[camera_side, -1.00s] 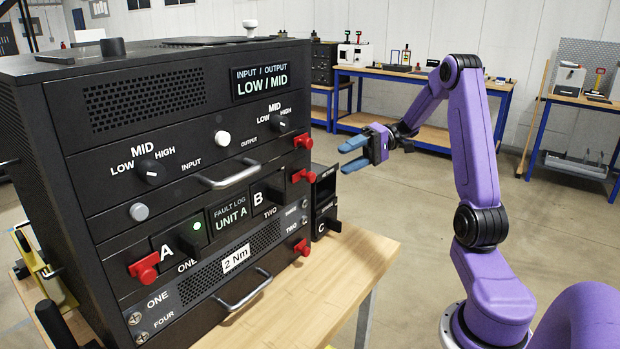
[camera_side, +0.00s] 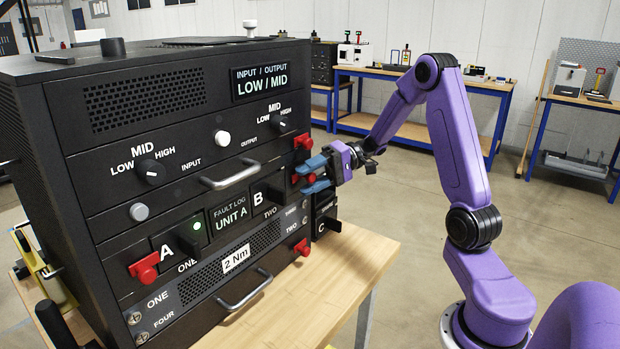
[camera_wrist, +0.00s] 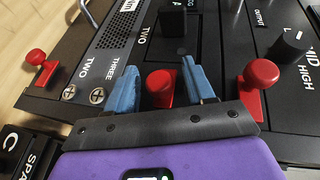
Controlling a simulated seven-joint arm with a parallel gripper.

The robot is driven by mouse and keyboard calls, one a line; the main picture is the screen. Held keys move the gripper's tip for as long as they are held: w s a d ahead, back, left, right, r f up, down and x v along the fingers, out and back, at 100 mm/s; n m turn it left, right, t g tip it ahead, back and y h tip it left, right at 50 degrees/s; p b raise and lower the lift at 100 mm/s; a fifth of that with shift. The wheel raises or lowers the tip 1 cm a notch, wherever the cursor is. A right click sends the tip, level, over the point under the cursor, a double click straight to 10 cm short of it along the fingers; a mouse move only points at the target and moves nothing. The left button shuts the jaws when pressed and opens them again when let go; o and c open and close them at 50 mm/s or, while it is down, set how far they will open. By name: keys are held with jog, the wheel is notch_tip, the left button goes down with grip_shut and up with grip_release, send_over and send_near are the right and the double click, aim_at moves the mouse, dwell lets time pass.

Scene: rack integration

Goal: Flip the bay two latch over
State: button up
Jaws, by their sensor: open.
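The bay two latch is a red knobbed latch (camera_wrist: 160,83) at the right end of the B / TWO row. In the wrist view it stands between my two blue fingers, with a finger on each side. In the side view the latch (camera_side: 309,178) is partly hidden by the fingers. My gripper (camera_side: 308,175) is open at the right front edge of the rack (camera_side: 80,120). It also shows from behind in the wrist view (camera_wrist: 158,75). I cannot tell whether either finger touches the latch.
Another red latch (camera_side: 303,142) is above, and one (camera_side: 302,247) is below by the lower TWO label. A black handle block (camera_side: 275,190) is beside B. A black unit marked C (camera_side: 327,224) stands right of the rack. The wooden tabletop (camera_side: 345,275) in front is clear.

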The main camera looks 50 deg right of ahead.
grip_shut()
jog(key=shift+a, duration=1.3)
jog(key=shift+f, duration=0.1)
grip_release()
jog(key=shift+a, duration=0.1)
jog(key=shift+d, duration=0.2)
jog(key=shift+s+d+r, duration=0.1)
jog(key=shift+d+r, duration=0.1)
jog(key=shift+d, duration=0.05)
jog(key=v, duration=1.6)
jog(key=shift+d, duration=0.25)
